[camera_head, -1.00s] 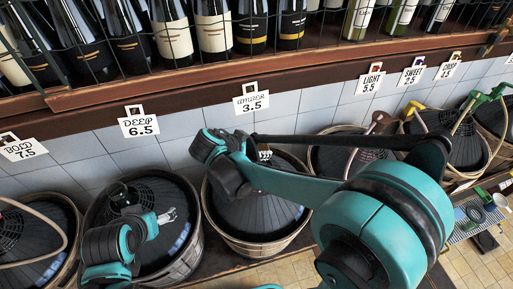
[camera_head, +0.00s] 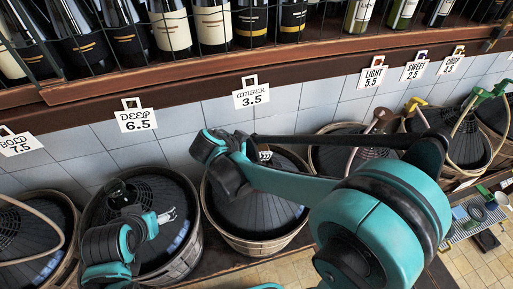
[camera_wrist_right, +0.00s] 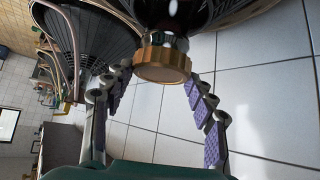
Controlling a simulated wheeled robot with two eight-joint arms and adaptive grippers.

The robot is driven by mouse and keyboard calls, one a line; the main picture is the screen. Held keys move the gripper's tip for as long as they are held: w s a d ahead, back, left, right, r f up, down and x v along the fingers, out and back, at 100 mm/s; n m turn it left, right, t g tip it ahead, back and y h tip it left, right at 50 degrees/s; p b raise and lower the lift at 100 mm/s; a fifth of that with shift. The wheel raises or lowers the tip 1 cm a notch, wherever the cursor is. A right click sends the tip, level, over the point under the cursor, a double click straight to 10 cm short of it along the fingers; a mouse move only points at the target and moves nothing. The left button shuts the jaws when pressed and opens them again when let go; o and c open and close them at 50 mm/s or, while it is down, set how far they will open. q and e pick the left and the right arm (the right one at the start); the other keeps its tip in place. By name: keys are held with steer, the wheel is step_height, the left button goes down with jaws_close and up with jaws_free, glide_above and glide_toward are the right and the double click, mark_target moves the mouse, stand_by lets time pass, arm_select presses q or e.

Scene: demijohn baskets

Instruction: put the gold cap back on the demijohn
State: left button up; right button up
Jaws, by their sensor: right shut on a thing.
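The gold cap (camera_wrist_right: 163,65) shows in the right wrist view with its round face towards the camera. My right gripper (camera_wrist_right: 158,78) is shut on it, a finger at each side. Directly beyond the cap is a pale, shiny neck with dark glass (camera_wrist_right: 178,14); I cannot tell whether the cap is seated on it. In the head view my right gripper (camera_head: 264,154) is over the basketed demijohn (camera_head: 250,210) below the AMBER label, and my arm hides its neck and the cap. My left gripper (camera_head: 167,215) is over the basket below the DEEP label; its opening is unclear.
A dark glass neck (camera_head: 121,193) stands in the DEEP basket (camera_head: 180,262), close to my left arm. More baskets with hoses stand on both sides. The bottle shelf (camera_head: 200,70) with its hanging labels runs behind and above. Tiled floor (camera_head: 270,272) shows in front.

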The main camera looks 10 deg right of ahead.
steer(key=shift+f+b, duration=0.5)
steer(key=shift+f, duration=0.15)
steer(key=o, duration=1)
steer(key=shift+a+r, duration=0.1)
steer(key=v, duration=1.2)
